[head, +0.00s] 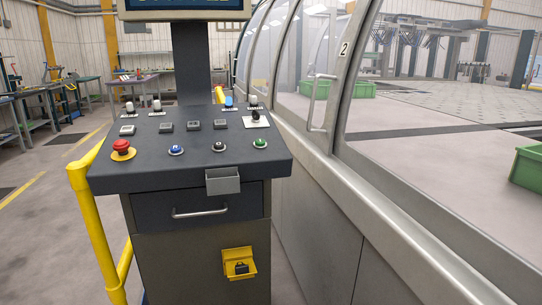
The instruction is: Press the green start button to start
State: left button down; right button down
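The green start button (260,143) is a small round button at the right of the front row on the dark sloped top of the control console (190,178). A black button (219,146) and a blue button (176,150) sit to its left. A red mushroom button on a yellow base (122,147) is at the far left of that row. Nothing covers the green button. Neither of my grippers shows in the head view.
A small grey box (222,181) sticks out from the console's front edge. A yellow rail (93,222) stands left of the console. The machine's glazed enclosure (345,190) runs close along the right. The floor at left is open.

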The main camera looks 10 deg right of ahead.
aim_at(259, 141)
jog(key=k, duration=0.65)
jog(key=u, duration=0.75)
jog(key=i, duration=1.95)
jog(key=z, duration=0.85)
